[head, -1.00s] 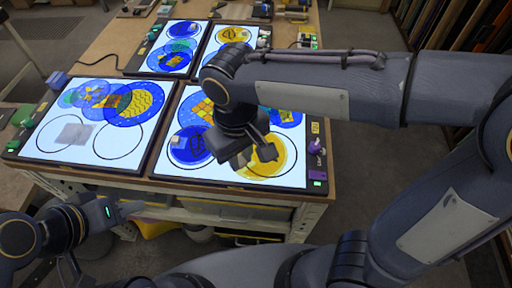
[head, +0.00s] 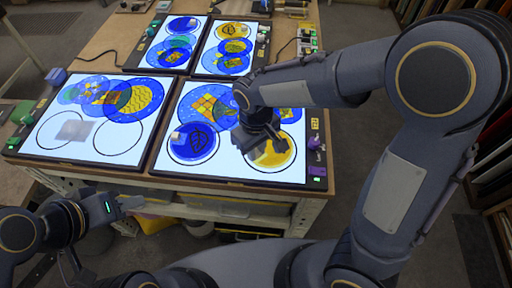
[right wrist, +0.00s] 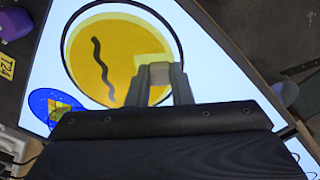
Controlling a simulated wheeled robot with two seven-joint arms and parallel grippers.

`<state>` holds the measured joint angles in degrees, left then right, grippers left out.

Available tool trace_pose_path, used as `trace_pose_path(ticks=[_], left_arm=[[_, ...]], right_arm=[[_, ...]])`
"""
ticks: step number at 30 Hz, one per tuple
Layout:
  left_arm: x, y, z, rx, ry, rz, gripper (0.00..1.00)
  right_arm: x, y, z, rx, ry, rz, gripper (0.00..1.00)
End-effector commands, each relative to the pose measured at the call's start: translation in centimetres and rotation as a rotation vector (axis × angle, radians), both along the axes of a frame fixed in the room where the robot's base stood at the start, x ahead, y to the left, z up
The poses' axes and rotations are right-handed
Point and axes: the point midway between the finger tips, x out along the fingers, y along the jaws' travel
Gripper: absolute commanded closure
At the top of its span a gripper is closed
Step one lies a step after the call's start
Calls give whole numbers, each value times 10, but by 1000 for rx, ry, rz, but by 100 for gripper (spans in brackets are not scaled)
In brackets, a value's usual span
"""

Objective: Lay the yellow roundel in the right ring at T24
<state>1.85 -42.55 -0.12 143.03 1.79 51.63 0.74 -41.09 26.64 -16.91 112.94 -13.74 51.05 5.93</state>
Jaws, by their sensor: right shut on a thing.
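The yellow roundel (head: 287,157) is a translucent disc with a dark wavy line. It lies over the right ring of the front right lit panel and also shows in the right wrist view (right wrist: 88,65). The black right ring (right wrist: 62,50) surrounds it, with a white gap widest at upper right; whether the disc touches the panel I cannot tell. My right gripper (right wrist: 160,75) is shut on a small beige grip on the roundel; it also shows in the head view (head: 268,155). The T24 label (head: 315,125) is on the panel's right frame. My left gripper (head: 132,204) hangs before the table, its jaws unclear.
A blue roundel (head: 193,142) fills the left ring beside it. Overlapping blue and patterned discs (head: 208,103) lie behind. A purple knob (head: 315,143) stands on the right frame. The front left panel (head: 70,150) has two rings, one with a grey square near it.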

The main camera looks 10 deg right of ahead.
Motion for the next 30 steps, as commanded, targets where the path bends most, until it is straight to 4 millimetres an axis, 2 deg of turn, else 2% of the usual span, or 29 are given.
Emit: trace_pose_path(ticks=[7,8,12,20,24,30], left_arm=[[0,0,-4,0,0,0,64],[0,0,-3,0,0,0,64],[0,0,-2,0,0,0,64],[0,0,-2,0,0,0,64],[0,0,1,0,0,0,64],[0,0,3,0,0,0,64]], right_arm=[[0,0,-4,0,-1,0,100],[0,0,-3,0,-1,0,78],[0,0,-3,0,-1,0,60],[0,0,-2,0,-1,0,59],[1,1,6,2,-4,0,59],[2,1,44,5,-7,1,59]])
